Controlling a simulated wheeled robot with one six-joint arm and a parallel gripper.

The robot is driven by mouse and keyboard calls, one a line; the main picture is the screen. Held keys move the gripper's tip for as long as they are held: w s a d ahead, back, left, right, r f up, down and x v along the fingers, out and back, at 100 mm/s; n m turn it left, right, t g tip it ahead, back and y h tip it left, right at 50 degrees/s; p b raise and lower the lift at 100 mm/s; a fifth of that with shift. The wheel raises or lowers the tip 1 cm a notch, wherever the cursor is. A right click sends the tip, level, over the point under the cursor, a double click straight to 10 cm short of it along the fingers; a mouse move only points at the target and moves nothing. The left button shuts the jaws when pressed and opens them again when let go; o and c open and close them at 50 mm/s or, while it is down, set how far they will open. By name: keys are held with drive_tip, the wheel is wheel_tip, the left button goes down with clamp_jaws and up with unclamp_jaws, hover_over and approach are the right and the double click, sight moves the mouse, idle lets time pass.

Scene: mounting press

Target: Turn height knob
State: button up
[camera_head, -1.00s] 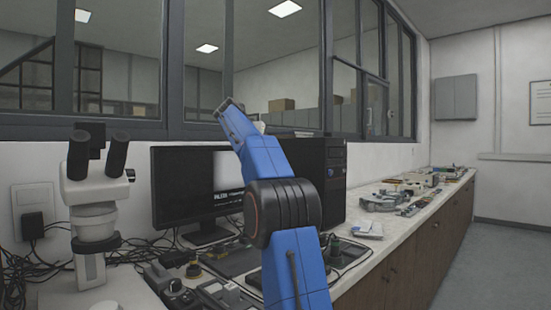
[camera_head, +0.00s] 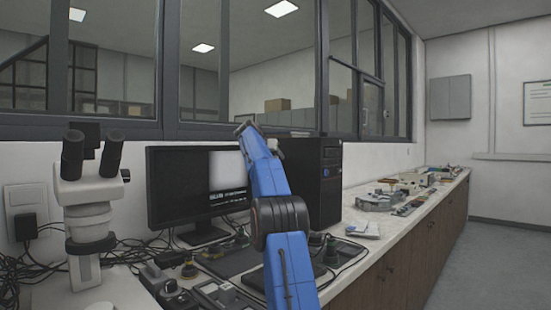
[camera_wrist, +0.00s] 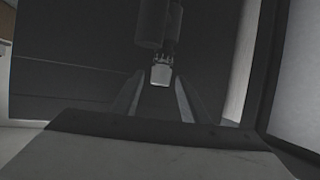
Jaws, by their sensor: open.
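My gripper (camera_wrist: 157,82) shows in the wrist view as two grey slanted fingers standing apart, with nothing clearly held between them. A dark rounded part (camera_wrist: 152,22) hangs above the fingertips, with a small pale tip (camera_wrist: 161,74) just beyond the gap; I cannot tell what it belongs to. In the head view my blue arm rises in front of the monitor and computer, and my gripper is not clearly visible there. The height knob cannot be identified for certain. A white microscope (camera_head: 90,205) stands at the left with a small dark knob (camera_head: 126,175) on its side.
A monitor (camera_head: 196,185) and a black computer tower (camera_head: 318,180) stand at the back of the bench. Small dark devices with knobs (camera_head: 189,269) and cables crowd the front. More parts lie along the counter (camera_head: 405,232) at the right. A framed window runs behind.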

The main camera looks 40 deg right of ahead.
drive_tip(key=shift+w+d+f, duration=0.15)
drive_tip(key=shift+d+f, duration=0.05)
drive_tip(key=shift+d, duration=0.2)
clamp_jaws()
drive_tip(key=shift+n+t, duration=0.3)
